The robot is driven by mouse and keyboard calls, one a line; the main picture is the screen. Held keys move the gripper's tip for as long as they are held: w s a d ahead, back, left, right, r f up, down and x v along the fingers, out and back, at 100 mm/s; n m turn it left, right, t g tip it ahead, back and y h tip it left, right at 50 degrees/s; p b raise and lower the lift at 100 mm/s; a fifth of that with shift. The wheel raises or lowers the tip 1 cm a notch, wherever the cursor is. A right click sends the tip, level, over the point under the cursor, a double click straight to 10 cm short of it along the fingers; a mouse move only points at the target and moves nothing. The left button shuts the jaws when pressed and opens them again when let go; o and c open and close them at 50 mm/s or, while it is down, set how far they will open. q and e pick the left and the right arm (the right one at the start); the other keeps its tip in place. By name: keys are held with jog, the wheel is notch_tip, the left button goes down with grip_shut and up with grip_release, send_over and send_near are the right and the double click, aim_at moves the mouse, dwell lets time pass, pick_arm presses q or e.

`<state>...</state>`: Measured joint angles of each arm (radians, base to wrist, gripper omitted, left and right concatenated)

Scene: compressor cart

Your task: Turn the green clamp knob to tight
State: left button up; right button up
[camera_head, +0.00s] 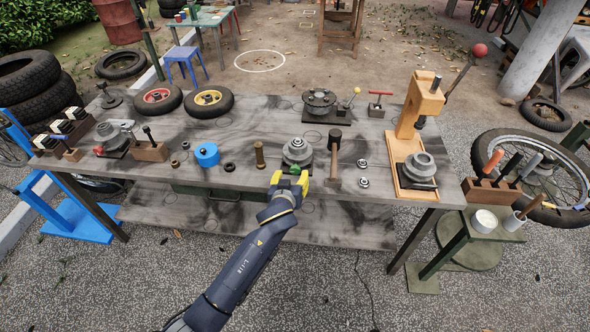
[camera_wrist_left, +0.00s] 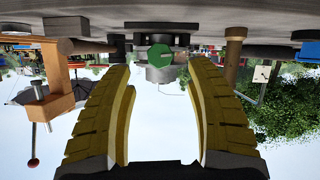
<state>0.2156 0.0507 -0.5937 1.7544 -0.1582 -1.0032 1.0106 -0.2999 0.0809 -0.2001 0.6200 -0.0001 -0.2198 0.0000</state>
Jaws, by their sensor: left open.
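The green clamp knob (camera_head: 294,170) shows at the front of a grey round fixture (camera_head: 298,151) on the workbench, just beyond my left gripper. In the left wrist view, which is upside down, the green knob (camera_wrist_left: 160,56) appears as a round face ahead, between the lines of the two yellow fingers. My left gripper (camera_head: 289,180) is open, with its yellow fingers spread and a gap between them. In the wrist view the fingertips (camera_wrist_left: 157,66) stand on either side of the knob; I cannot tell whether they touch it. My right gripper is not seen.
The wooden bench (camera_head: 240,119) holds a mallet (camera_head: 334,160) just right of the fixture and a brass cylinder (camera_head: 260,155) to its left. A blue round part (camera_head: 207,154) lies further left. A wooden stand (camera_head: 407,150) is at the right. The space in front of the bench is free.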

aim_at(295, 170)
pick_arm(q)
jog(key=shift+x, duration=3.3)
jog(key=shift+a, duration=0.1)
grip_shut()
